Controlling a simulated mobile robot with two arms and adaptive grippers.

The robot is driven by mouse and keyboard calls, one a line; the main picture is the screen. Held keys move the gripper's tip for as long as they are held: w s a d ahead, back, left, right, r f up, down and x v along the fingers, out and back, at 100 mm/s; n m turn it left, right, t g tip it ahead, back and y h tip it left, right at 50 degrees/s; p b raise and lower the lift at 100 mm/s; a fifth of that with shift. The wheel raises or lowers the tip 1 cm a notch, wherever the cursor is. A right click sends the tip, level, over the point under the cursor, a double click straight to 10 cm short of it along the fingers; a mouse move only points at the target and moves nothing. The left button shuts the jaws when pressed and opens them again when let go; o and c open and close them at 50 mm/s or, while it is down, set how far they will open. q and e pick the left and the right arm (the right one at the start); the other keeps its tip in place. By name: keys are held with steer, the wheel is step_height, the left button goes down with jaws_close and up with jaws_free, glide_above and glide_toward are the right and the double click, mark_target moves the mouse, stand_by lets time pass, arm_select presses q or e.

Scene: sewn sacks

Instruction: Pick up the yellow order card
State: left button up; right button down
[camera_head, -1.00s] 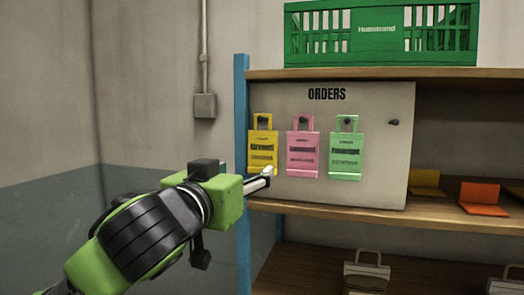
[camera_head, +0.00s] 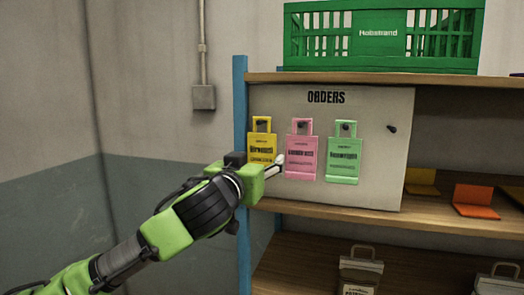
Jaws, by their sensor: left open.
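The yellow order card (camera_head: 262,146) hangs by its handle cut-out from a dark peg at the left of the orders board (camera_head: 385,165). My left gripper (camera_head: 277,163) is at the card's lower right edge, with its fingertips between the yellow card and the pink card (camera_head: 301,158). Its jaws are open, and I cannot tell whether they touch the card. The gripper body hides the area just below the yellow card. My right gripper is not in view.
A green card (camera_head: 342,160) hangs right of the pink one; a further peg (camera_head: 392,128) is bare. A blue post (camera_head: 240,120) stands close left of the board. Orange (camera_head: 475,200) and yellow pieces lie on the shelf. A green crate (camera_head: 380,40) is above, bags (camera_head: 360,271) below.

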arm_select(q)
steer(key=shift+s, duration=0.1)
steer(key=c, duration=0.6)
steer(key=shift+r, duration=0.1)
